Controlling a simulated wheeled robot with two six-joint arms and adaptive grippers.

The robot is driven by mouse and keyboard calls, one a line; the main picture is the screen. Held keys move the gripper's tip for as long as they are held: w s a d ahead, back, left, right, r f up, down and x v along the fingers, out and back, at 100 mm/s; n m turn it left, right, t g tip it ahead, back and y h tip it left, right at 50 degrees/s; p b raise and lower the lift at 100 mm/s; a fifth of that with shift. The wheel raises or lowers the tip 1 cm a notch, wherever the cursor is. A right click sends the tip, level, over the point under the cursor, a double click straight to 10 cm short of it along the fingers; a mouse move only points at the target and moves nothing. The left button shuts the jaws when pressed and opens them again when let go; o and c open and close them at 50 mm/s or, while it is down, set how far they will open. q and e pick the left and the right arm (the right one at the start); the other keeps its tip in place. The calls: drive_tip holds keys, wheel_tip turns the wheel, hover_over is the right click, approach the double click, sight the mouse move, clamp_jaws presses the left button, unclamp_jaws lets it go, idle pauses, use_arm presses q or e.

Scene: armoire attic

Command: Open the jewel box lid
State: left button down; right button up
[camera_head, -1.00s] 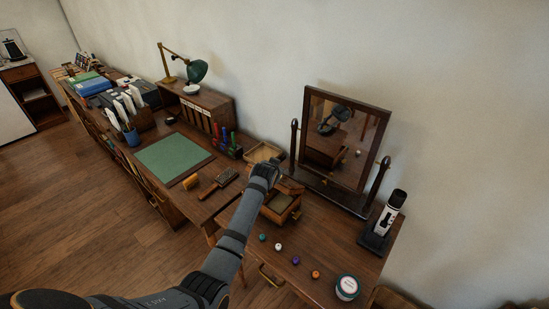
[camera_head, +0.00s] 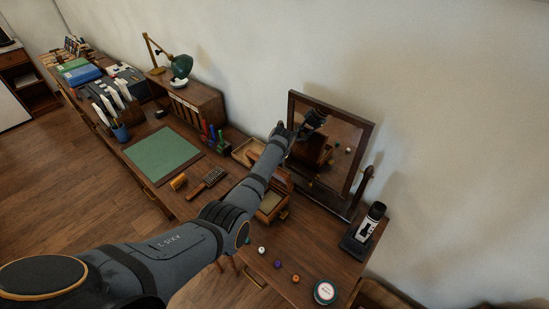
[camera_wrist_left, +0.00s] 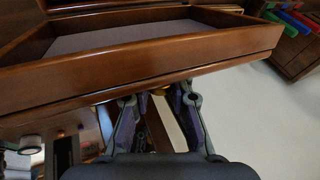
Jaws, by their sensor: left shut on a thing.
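The jewel box (camera_head: 270,204) is a brown wooden box with a pale lined compartment, on the table in front of the mirror; my left arm covers part of it. In the left wrist view, a wooden edge (camera_wrist_left: 150,72) with a grey lined recess fills the top, seemingly part of the box. My left gripper (camera_head: 287,133) is raised above and behind the box, close to the mirror. In the wrist view its fingers (camera_wrist_left: 158,104) meet just under that edge, around a small brass-coloured piece. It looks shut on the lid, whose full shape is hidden. My right gripper is out of view.
The tilting mirror (camera_head: 330,140) stands right behind my gripper. A black-and-white device (camera_head: 366,225), a round tin (camera_head: 325,292) and several small balls are at the right. A brush (camera_head: 207,182) and green mat (camera_head: 163,154) lie left. A shallow tray (camera_head: 246,150) is beside the arm.

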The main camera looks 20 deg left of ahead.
use_arm(q)
drive_tip(key=shift+w+r, duration=0.15)
drive_tip(key=shift+w, duration=0.1)
drive_tip(key=c, duration=1.2)
unclamp_jaws()
drive_tip(key=shift+s, duration=0.2)
drive_tip(key=v, duration=1.2)
